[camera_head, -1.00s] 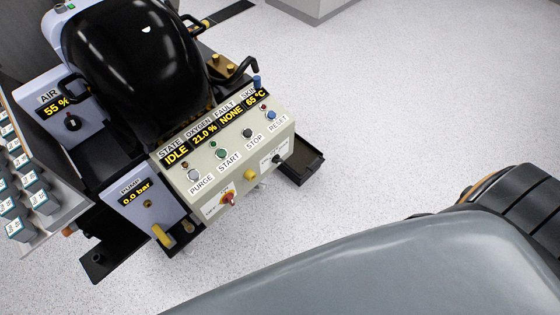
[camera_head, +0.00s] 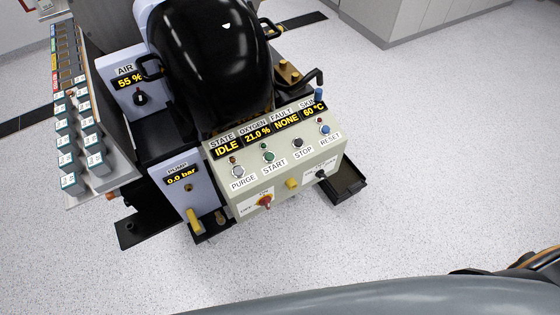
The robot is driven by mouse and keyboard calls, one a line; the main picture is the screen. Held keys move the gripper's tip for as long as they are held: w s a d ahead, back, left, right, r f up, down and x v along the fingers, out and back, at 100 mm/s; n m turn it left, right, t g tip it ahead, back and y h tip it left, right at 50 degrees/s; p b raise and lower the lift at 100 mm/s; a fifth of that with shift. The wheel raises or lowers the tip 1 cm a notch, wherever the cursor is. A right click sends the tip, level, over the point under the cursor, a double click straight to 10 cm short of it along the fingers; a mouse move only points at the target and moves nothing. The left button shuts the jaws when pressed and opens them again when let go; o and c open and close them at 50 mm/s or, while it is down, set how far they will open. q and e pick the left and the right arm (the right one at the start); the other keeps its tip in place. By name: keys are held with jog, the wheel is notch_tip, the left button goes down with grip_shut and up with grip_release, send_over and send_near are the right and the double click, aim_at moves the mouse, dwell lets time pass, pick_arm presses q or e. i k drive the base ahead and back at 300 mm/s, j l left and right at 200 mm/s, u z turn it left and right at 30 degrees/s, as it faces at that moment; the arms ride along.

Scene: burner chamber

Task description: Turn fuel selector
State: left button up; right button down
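A pale control console (camera_head: 300,196) stands in the upper middle. Its sloped top has PURGE (camera_head: 238,172), START (camera_head: 268,156), STOP (camera_head: 298,142) and RESET (camera_head: 324,129) buttons. The display (camera_head: 257,138) reads IDLE, 21.0 %, NONE and 60 °C. On the front face are a red and yellow rotary switch (camera_head: 264,202) with OFF beside it, a yellow knob (camera_head: 291,183), and a black knob (camera_head: 320,174) beside a white label too small to read. I cannot tell for certain which is the fuel selector. Neither gripper is in view.
A black domed chamber (camera_head: 212,60) rises behind the console. The AIR panel (camera_head: 123,100) reads 55 %; the PUMP panel (camera_head: 183,190) reads 0.0 bar and has a yellow lever (camera_head: 194,221). The floor (camera_head: 440,180) is clear right; my grey arm crosses the bottom.

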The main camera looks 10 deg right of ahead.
aim_at(320, 174)
jog(key=l+u, duration=0.1)
jog(key=l, duration=0.4)
jog(key=l+u, duration=0.1)
jog(key=l, duration=0.35)
jog(key=k+l+u, duration=0.15)
jog(key=l, duration=0.35)
jog(key=l+u, duration=0.1)
jog(key=l, duration=0.35)
jog(key=k+l+u, duration=0.1)
jog(key=l, duration=0.35)
jog(key=k+l+u, duration=0.1)
jog(key=l, duration=0.35)
